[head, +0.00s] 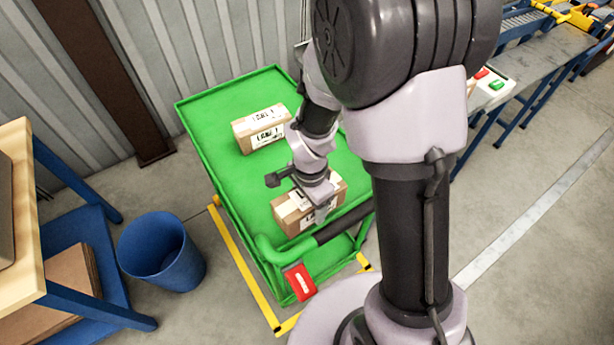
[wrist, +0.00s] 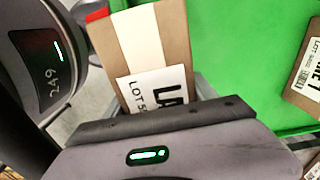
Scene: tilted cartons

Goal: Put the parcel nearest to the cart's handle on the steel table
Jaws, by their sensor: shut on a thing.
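The brown parcel (head: 293,217) with white labels is at the near end of the green cart (head: 222,163), close to the cart's dark handle (head: 343,228). My gripper (head: 319,207) is shut on this parcel from above and hides part of its top. In the wrist view the held parcel (wrist: 172,45) shows its pale tape and a printed label beyond the dark gripper edge. I cannot tell whether it touches the deck. A second labelled parcel (head: 250,143) lies further up the cart, apart from my gripper; it also shows in the wrist view (wrist: 306,85).
A blue bin (head: 180,268) and a wooden-topped bench (head: 18,160) stand left of the cart. At the upper right is a grey-topped, blue-legged structure (head: 552,48); I cannot tell if it is the steel table. Floor (head: 530,240) at right is clear.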

